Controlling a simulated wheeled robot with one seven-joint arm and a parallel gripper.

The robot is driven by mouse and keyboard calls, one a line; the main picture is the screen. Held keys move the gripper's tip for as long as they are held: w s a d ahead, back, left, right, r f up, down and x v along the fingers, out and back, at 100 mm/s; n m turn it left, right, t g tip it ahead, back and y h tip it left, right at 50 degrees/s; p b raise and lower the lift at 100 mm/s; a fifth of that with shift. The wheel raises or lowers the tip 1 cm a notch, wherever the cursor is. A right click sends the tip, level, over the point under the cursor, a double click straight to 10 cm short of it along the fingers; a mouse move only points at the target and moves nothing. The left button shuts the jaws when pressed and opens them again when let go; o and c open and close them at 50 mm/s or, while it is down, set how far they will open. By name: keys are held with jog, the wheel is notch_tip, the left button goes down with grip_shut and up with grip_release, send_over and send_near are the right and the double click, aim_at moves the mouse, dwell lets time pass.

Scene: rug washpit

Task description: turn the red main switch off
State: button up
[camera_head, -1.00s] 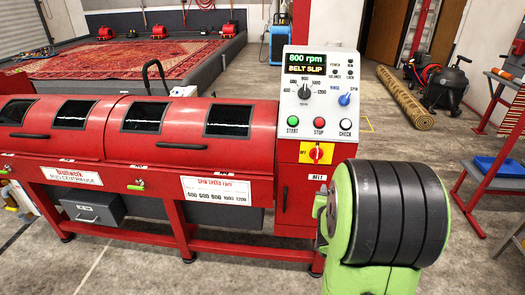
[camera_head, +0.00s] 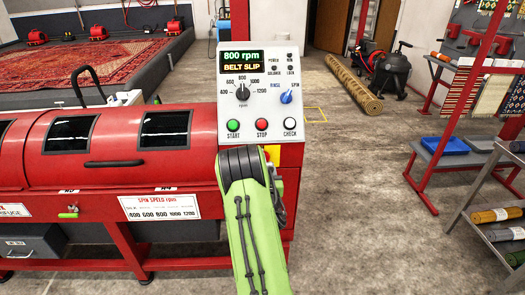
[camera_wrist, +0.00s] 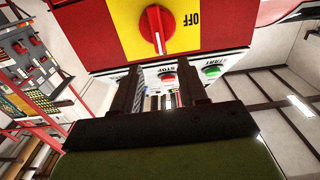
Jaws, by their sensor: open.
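The red main switch (camera_wrist: 156,29) is a round knob with a white line on a yellow plate (camera_wrist: 190,38) in the wrist view. "OFF" is printed on the plate at the right of the knob. The white line points down in that picture, not at the word OFF. My gripper (camera_wrist: 158,80) is open, its two dark fingers apart and empty, and appears just below the knob, not around it. In the head view my green arm covers the switch; only a sliver of the yellow plate (camera_head: 272,153) shows.
The white control panel (camera_head: 262,93) reads "800 rpm" and "BELT SLIP". Its green start button (camera_head: 233,125) and red stop button (camera_head: 261,125) sit just above my arm. The red centrifuge (camera_head: 70,170) extends left. Floor at right is clear up to a shelf rack (camera_head: 490,225).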

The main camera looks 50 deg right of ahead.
jog(key=p+x, duration=0.2)
jog(key=x, duration=0.4)
jog(key=shift+p, duration=0.3)
jog(key=shift+w, duration=0.1)
grip_shut()
